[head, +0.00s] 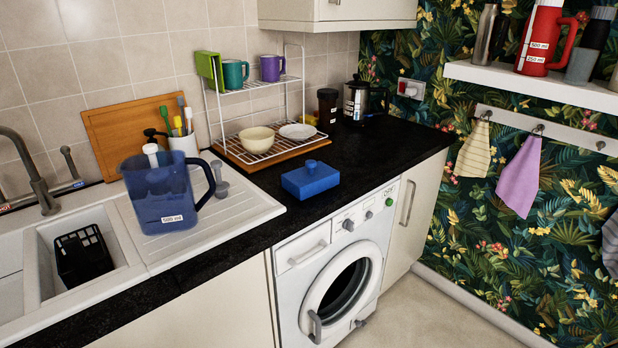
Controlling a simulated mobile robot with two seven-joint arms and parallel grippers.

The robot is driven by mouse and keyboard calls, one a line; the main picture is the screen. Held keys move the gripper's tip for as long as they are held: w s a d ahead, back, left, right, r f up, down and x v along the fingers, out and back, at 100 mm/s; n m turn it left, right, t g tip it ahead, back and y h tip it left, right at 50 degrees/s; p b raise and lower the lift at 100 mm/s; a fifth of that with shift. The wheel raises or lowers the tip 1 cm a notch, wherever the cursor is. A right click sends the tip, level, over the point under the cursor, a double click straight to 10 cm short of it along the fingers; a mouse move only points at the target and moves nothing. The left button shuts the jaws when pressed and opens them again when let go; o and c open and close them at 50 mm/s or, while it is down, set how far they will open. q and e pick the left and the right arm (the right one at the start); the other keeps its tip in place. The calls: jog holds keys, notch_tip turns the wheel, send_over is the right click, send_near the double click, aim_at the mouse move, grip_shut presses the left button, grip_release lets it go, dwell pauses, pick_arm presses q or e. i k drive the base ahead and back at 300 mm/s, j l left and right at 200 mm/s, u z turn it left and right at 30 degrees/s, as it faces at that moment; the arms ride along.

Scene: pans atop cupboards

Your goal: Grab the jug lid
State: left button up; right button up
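The blue jug (160,205), labelled 500 ml, stands upright on the ribbed drainboard at left, with its handle to the right. Neither of my grippers is in view.
A wire rack (262,141) with bowl, plate and mugs stands behind the lid. The sink (60,235) holds a black basket (83,256). The worktop (375,150) right of the lid is clear.

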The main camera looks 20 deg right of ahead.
aim_at(304, 183)
jog(key=z, duration=1)
jog(key=i+l+z, duration=0.2)
jog(key=z, duration=0.15)
jog(key=i+z, duration=0.35)
jog(key=k+l, duration=0.05)
